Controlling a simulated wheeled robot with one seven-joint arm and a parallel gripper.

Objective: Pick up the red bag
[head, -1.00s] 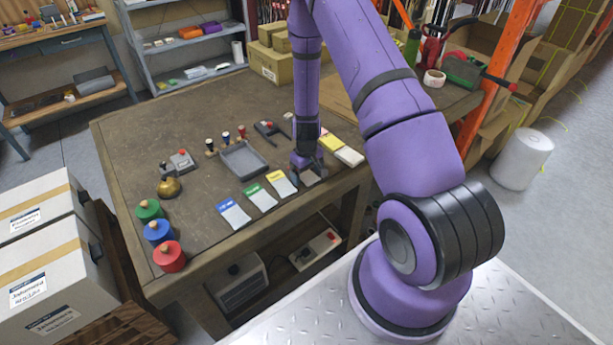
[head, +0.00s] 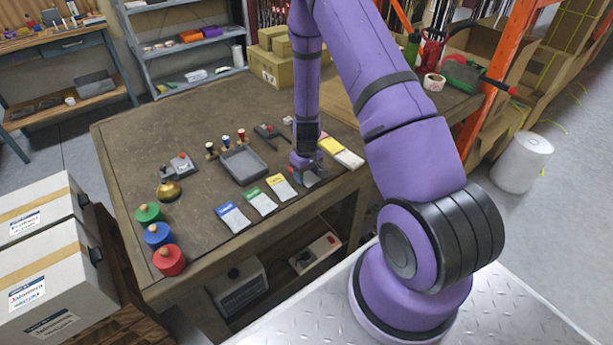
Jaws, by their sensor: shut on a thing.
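My gripper (head: 307,174) points down at the front edge of the workbench, right of the row of small bags. It is shut on a pale grey bag (head: 311,182), of which only a small part shows. I cannot tell whether the held bag is clear of the bench.
The workbench (head: 140,130) carries a grey tray (head: 244,164), several stamps, a brass bell (head: 168,190) and green, blue and red round containers (head: 168,261) at the left. Yellow and white pads (head: 347,158) lie close right of my gripper. Cartons (head: 285,68) stand at the back.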

